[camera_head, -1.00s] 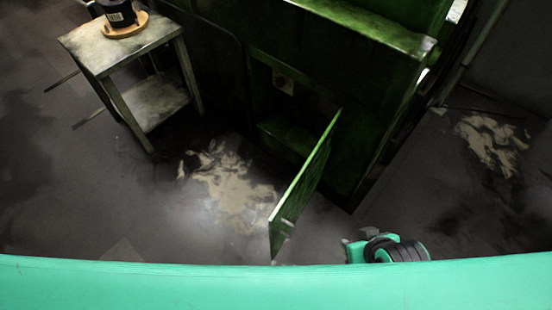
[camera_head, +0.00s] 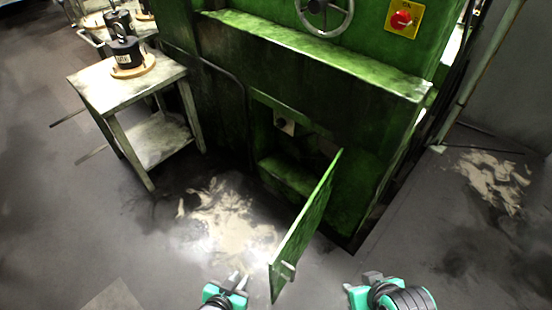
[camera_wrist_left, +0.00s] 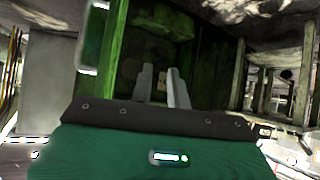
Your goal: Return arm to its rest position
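My left gripper (camera_head: 238,280) is at the bottom middle of the head view, left of the open green door and apart from it. In the left wrist view its two grey fingers (camera_wrist_left: 162,86) stand apart with nothing held between them. My right gripper (camera_head: 362,281) is at the bottom, right of the door. Its fingertips are small, and I cannot tell whether they are open or shut. No object shows in it.
The green door (camera_head: 305,232) hangs open from the green machine (camera_head: 330,60), between my grippers. A worn side table (camera_head: 130,85) with a black weight (camera_head: 125,51) on a wooden disc stands at upper left. The floor (camera_head: 60,230) at left is clear.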

